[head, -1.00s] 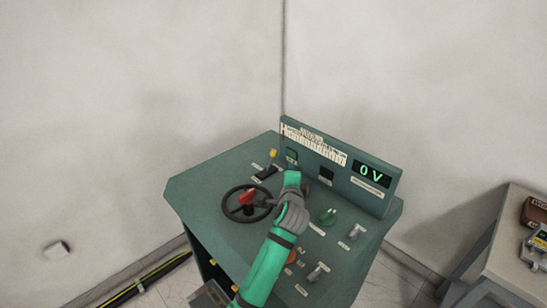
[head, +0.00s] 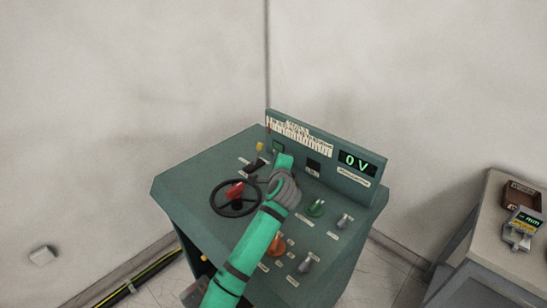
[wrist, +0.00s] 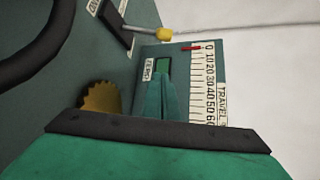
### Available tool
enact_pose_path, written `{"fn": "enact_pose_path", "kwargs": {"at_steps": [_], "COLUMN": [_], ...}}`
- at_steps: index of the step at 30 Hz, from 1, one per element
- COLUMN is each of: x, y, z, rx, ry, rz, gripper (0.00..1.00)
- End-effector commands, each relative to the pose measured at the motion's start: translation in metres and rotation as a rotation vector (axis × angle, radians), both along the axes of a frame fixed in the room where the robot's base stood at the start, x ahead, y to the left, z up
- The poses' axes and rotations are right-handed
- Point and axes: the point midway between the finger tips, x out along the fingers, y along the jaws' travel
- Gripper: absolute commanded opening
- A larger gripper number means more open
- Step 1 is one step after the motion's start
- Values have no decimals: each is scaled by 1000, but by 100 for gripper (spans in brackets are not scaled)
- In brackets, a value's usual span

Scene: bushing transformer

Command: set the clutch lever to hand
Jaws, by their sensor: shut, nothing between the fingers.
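The clutch lever, a thin rod with a yellow knob (head: 260,147), stands in a dark slot plate at the back left of the console top. In the wrist view its yellow knob (wrist: 165,34) is at the top, the rod running left to the slot plate, near a label that seems to read HAND (wrist: 93,7). My gripper (wrist: 167,80) is shut and empty, its teal fingers in front of the upright panel, below and apart from the knob in that view. In the head view my gripper (head: 285,161) is right of the lever; its fingertips are hidden.
A black handwheel (head: 234,198) with a red grip lies left of my arm. The upright panel with the travel scale (head: 300,137) and 0 V display (head: 357,162) rises behind. A side table (head: 480,225) stands far right.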

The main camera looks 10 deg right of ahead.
Motion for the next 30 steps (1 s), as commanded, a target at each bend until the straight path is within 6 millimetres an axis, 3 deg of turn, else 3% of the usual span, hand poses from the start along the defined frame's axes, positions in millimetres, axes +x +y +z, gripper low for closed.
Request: {"fn": "enact_pose_path", "kwargs": {"at_steps": [9,19,24,30], "x": [47,82,78,75], "y": [-5,-9,12,23], "z": [-13,-23,-15,-10], "rx": [1,0,-2,-1], "ry": [1,0,-1,-1], "rz": [1,1,2,-2], "gripper": [0,0,0,0]}}
